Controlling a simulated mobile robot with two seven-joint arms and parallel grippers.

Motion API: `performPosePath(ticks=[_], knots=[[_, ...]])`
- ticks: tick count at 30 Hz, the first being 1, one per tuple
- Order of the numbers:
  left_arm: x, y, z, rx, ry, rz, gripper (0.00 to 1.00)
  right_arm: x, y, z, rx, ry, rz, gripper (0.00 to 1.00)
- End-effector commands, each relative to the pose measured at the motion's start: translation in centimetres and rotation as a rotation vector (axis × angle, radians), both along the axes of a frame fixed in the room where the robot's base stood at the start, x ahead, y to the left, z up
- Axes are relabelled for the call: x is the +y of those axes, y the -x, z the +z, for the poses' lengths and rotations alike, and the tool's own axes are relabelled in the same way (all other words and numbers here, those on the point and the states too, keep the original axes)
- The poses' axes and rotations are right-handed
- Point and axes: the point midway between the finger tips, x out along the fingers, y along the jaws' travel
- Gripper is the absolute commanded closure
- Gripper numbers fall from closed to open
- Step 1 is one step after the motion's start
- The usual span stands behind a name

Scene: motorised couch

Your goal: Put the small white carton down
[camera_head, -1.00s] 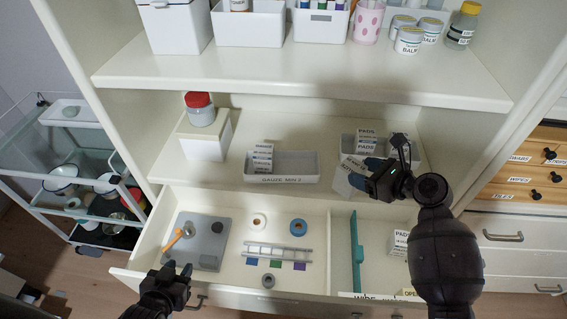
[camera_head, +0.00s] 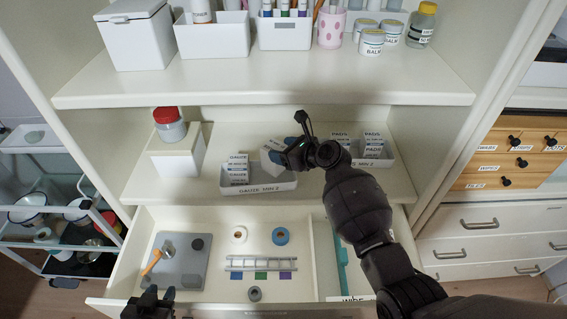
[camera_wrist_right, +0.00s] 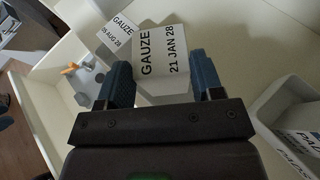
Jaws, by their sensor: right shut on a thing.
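A small white carton (camera_wrist_right: 163,62) is between the blue fingers of my right gripper (camera_wrist_right: 165,82). In the right wrist view its label reads "GAUZE 21 JAN 28". In the head view my right gripper (camera_head: 290,150) holds the carton (camera_head: 272,152) over the right part of the "GAUZE MIN 2" tray (camera_head: 262,188) on the middle shelf. Other gauze cartons (camera_head: 236,168) stand at the tray's left end; one (camera_wrist_right: 120,34) shows behind the held carton. Whether the held carton touches the tray floor is unclear. My left gripper (camera_head: 150,300) is low at the drawer's front; its fingers look apart.
A white "PADS" tray with cartons (camera_head: 372,150) stands right of the gauze tray. A white box (camera_head: 178,155) with a red-lidded jar (camera_head: 169,125) stands left. The upper shelf (camera_head: 260,75) overhangs. The open drawer below holds tape rolls (camera_head: 280,236) and a grey mat (camera_head: 180,270).

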Motion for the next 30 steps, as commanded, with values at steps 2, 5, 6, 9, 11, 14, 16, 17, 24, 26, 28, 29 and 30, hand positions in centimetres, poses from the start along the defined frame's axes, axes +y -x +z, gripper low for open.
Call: performPosePath(ticks=[2,5,6,9,11,14,16,17,24,26,28,29,30], knots=[[0.0,-0.2,-0.2,-0.002,-0.001,-0.001,0.66,0.0,0.0,-0.9,-0.003,0.001,0.001,0.75],[0.0,-0.3,-0.2,-0.005,0.0,-0.002,0.66,0.1,0.0,-1.2,-0.004,-0.001,0.001,0.75],[0.0,-0.3,-0.2,-0.006,0.0,-0.002,0.66,0.1,0.0,-1.4,-0.004,-0.001,0.001,0.75],[-0.1,-0.4,-0.3,-0.009,0.0,-0.002,0.66,0.0,0.0,-2.2,-0.002,0.001,0.002,0.75],[-0.1,-0.4,-0.4,-0.01,-0.001,-0.003,0.66,0.0,0.0,-2.9,-0.002,0.0,0.001,0.75],[-0.1,-0.4,-0.9,-0.011,-0.001,-0.003,0.66,0.0,0.0,-4.3,-0.002,0.0,0.001,0.75],[-0.1,-0.4,-1.0,-0.01,-0.001,-0.003,0.66,0.0,0.0,-4.8,-0.003,0.0,0.001,0.75],[-0.1,-0.4,-1.0,-0.01,0.0,-0.004,0.66,0.0,0.0,-4.9,-0.003,0.0,0.001,0.75],[-0.1,-0.4,-1.0,-0.01,-0.001,-0.003,0.66,0.0,0.0,-4.8,-0.004,-0.001,0.001,0.75],[-0.1,-0.4,-1.0,-0.01,-0.001,-0.003,0.66,0.0,0.0,-4.9,-0.004,-0.001,0.001,0.75],[-0.1,-0.4,-1.1,-0.009,-0.001,-0.003,0.66,0.0,0.0,-5.0,-0.004,-0.001,0.001,0.35],[-0.1,-0.4,-1.1,-0.009,-0.001,-0.003,0.66,0.0,0.0,-5.0,-0.004,-0.001,0.001,0.3],[-0.1,-0.4,-1.1,-0.008,-0.001,-0.003,0.66,0.0,0.0,-5.0,-0.004,-0.001,0.001,0.24]])
